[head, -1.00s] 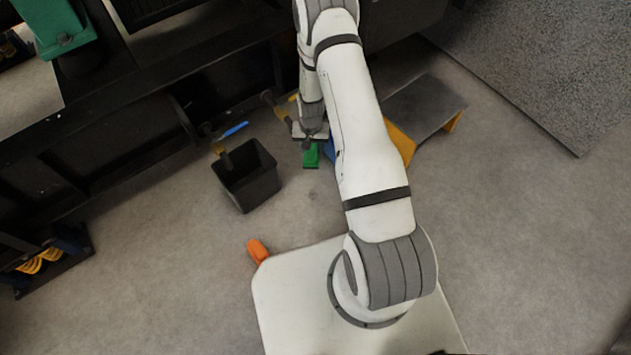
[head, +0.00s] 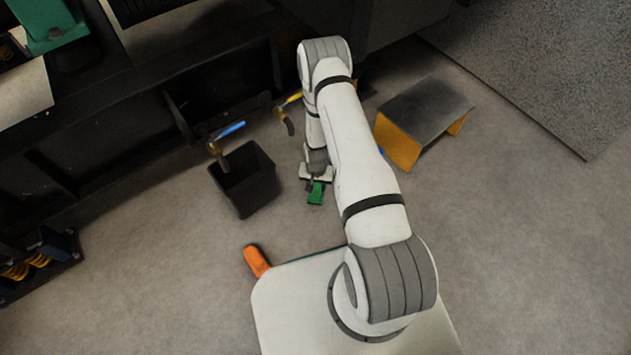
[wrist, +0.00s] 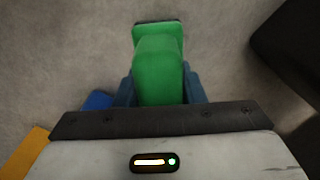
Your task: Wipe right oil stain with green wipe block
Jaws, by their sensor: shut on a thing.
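The green wipe block (head: 316,193) is at the end of my arm in the head view. My gripper (head: 315,181) is shut on it. In the wrist view the green block (wrist: 159,70) sits between the blue fingers of my gripper (wrist: 160,88), with a dark pad along its far end. Grey floor shows beyond the block. I cannot make out an oil stain in either view.
A black bin (head: 246,180) stands left of my gripper, near pipes with a blue-handled valve (head: 229,130) and a yellow-handled valve (head: 291,99). A yellow-sided step (head: 425,112) stands to the right. An orange object (head: 256,260) is beside my base. Open floor lies at lower left.

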